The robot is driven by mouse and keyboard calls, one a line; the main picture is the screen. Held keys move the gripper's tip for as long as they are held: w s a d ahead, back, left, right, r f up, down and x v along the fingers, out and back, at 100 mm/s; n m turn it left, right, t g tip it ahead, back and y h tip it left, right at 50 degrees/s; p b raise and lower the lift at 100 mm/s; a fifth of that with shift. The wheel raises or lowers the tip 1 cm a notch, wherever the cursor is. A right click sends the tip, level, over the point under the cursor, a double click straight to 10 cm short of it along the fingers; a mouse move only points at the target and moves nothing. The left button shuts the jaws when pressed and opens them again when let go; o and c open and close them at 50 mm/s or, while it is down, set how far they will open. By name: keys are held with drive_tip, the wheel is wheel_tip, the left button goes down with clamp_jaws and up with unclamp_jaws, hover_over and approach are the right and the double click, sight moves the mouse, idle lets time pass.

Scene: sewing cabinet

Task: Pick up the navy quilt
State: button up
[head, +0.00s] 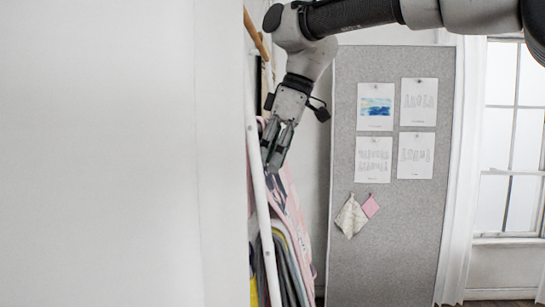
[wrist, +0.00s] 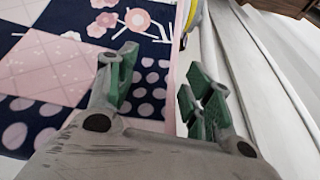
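The navy quilt (wrist: 75,22) hangs at the left of the wrist view, with navy, pink and white patches, flower shapes and pale dots. Its pink edge runs down between the fingers of my gripper (wrist: 160,88). The fingers are apart, one over the quilt's patterned face and one to the right of the pink edge. I cannot tell whether either finger touches the cloth. In the head view my gripper (head: 276,150) points down at the upper part of the hanging cloths, where a pink patterned part of the quilt (head: 287,200) shows; the rest is hidden.
A white panel (head: 110,150) fills the left of the head view. A white rail (head: 262,215) slants in front of the hanging cloths, grey and yellow ones (head: 283,265) among them. A grey pinboard (head: 390,250) with papers stands behind, beside a curtained window.

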drive_tip(key=c, duration=1)
drive_tip(key=r, duration=1.1)
drive_tip(key=shift+s+a, duration=0.1)
drive_tip(key=shift+a, duration=0.15)
clamp_jaws()
drive_tip(key=shift+d+r, duration=0.15)
drive_tip(key=shift+r, duration=0.4)
